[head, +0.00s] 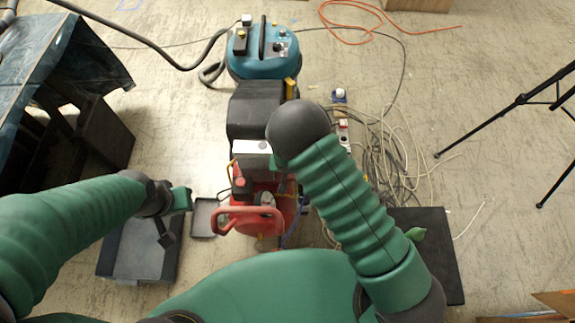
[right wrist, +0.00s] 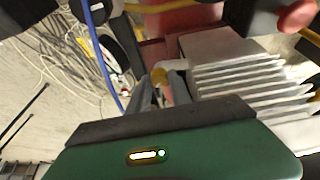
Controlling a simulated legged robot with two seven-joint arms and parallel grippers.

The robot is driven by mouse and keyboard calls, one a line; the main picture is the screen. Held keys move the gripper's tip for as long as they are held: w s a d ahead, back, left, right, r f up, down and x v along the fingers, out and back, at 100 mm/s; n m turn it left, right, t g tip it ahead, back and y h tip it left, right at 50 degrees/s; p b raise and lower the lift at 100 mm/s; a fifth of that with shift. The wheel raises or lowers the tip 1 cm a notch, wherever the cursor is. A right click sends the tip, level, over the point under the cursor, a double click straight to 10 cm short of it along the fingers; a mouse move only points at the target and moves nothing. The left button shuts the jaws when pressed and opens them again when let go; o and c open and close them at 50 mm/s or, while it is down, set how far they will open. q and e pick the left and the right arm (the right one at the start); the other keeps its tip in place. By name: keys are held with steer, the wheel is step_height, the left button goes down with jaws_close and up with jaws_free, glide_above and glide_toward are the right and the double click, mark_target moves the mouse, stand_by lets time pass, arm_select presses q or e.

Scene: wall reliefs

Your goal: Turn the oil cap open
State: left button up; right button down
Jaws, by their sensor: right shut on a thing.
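The yellow oil cap (right wrist: 159,76) shows in the right wrist view, low on the machine beside its silver cooling fins. My right gripper (right wrist: 161,85) has its two grey fingers around the cap and is shut on it. In the head view the right gripper and the cap are hidden behind my right arm. The red machine (head: 262,220) with its curved red handle stands on the floor in the middle of the head view. My left gripper (head: 181,202) is left of the machine, apart from it. Its fingers are too small to judge.
A teal vacuum (head: 262,52) stands behind the machine. Tangled cables (head: 385,150) lie to its right, and a blue cable (right wrist: 101,60) runs close by the right gripper. A grey bin (head: 140,250) is below the left gripper. A black tripod (head: 520,100) stands at right.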

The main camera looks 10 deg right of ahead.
steer(key=shift+w, duration=0.1)
steer(key=c, duration=1.2)
jaws_free()
steer(key=p+v, duration=1.5)
steer(key=v, duration=0.1)
steer(key=shift+r, duration=0.35)
